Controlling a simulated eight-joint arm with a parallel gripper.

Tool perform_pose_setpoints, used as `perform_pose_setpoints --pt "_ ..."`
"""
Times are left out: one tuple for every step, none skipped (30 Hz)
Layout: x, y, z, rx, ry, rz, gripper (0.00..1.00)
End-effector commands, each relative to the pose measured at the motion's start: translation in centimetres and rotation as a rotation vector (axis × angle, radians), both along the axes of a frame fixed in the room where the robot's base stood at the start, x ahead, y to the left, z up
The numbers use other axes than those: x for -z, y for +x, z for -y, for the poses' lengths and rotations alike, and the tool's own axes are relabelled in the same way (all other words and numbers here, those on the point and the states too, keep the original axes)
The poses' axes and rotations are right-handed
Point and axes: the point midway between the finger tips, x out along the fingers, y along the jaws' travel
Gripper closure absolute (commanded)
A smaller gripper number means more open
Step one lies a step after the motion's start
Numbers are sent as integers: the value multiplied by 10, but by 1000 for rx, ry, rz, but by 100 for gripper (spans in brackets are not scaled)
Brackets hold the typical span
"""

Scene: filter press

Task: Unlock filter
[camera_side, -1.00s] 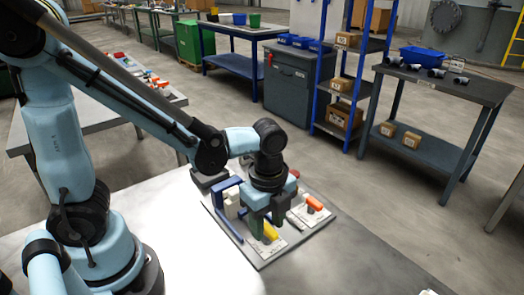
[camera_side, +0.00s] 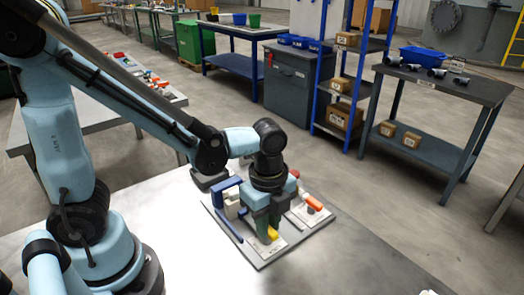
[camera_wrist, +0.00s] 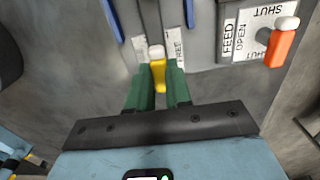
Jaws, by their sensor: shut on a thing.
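A yellow lever (camera_wrist: 159,76) with a pale round cap stands between my gripper's green fingertips in the wrist view. My gripper (camera_wrist: 160,70) is shut on it, one finger on each side. The lever lies on a label plate (camera_wrist: 178,43) reading FREE on its right; the text on its left is not readable. In the side view my gripper (camera_side: 269,230) is low over the front of the filter press panel (camera_side: 215,213). The yellow lever (camera_side: 273,234) shows partly there, mostly hidden by the fingers.
An orange lever (camera_wrist: 280,47) stands right of the yellow one, beside a label (camera_wrist: 240,33) reading FEED, OPEN and SHUT. Blue upright parts (camera_side: 225,183) rise at the panel's left. The metal table (camera_side: 330,262) is clear in front and to the right.

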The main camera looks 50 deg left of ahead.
Motion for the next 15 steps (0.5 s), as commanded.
perform_pose_setpoints --pt "0 0 0 12 0 0 100" --pt "0 0 0 21 0 0 100" --pt "0 0 0 37 0 0 100" --pt "0 0 0 50 0 0 100" --pt "0 0 0 66 0 0 100" --pt "0 0 0 89 0 -1 100" --pt "0 0 0 108 0 -1 100" --pt "0 0 0 129 1 -1 100" --pt "0 0 0 160 1 -1 100" --pt "0 0 0 183 1 -1 100" --pt "0 0 0 209 1 -1 100" --pt "0 0 0 244 1 -1 100" --pt "0 0 0 272 1 -1 100" --pt "0 0 0 300 1 -1 100" --pt "0 0 0 338 1 -1 100"
